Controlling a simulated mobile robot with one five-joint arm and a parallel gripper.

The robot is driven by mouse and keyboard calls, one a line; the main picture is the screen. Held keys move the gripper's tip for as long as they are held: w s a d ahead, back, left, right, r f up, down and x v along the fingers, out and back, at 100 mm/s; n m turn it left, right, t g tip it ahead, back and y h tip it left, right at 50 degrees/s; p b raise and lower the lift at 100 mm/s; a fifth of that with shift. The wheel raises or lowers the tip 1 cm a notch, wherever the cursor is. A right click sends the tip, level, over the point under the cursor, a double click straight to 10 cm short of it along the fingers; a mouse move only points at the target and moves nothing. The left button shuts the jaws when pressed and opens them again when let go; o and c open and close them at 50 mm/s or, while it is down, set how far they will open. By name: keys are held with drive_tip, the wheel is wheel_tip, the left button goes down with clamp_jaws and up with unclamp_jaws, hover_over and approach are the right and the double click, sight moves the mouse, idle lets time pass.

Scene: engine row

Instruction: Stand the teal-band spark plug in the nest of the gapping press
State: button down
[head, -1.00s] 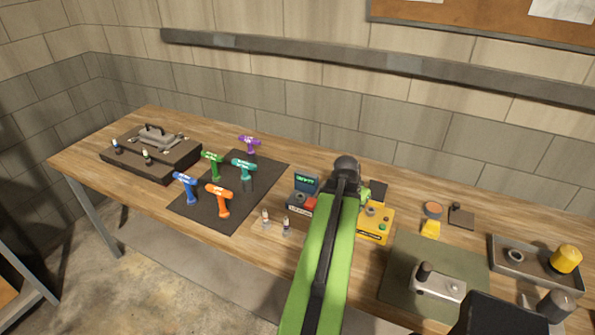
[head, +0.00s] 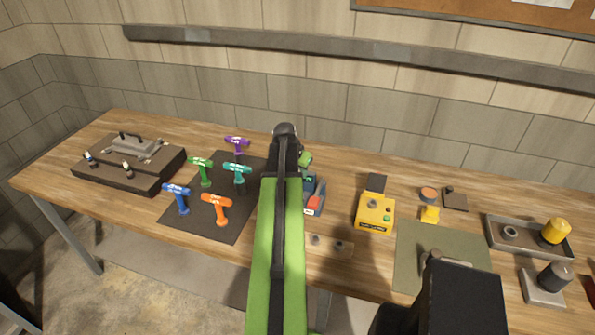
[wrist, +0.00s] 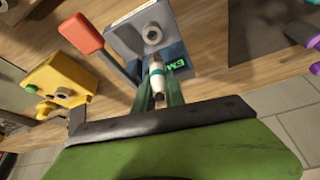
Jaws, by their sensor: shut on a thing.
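The teal-band spark plug (wrist: 156,72), white with a teal ring, is between the fingers of my gripper (wrist: 158,82) in the wrist view. My gripper is shut on it. The gapping press (wrist: 174,50) is a blue-grey block with a red-handled lever and a lit display, just beyond the plug. Its round nest (wrist: 152,34) shows empty, and the plug appears apart from it; the height between them is unclear. In the head view the press (head: 315,193) is partly hidden behind my arm. The gripper and held plug are hidden there.
A yellow device (head: 376,213) stands right of the press. A light rack (head: 328,246) with round holders lies in front, partly hidden. Several coloured drills stand on a dark mat (head: 232,226) at left. A green mat (head: 410,245) and a grey tray (head: 492,238) are at right.

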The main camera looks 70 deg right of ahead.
drive_tip(key=shift+f+b, duration=3.65)
drive_tip(key=shift+b, duration=0.05)
drive_tip(key=c, duration=1.3)
unclamp_jaws()
drive_tip(key=shift+s, duration=0.1)
drive_tip(key=p+v, duration=1.6)
drive_tip(key=v, duration=0.1)
drive_tip(key=shift+a+r, duration=0.1)
drive_tip(key=shift+r, duration=0.1)
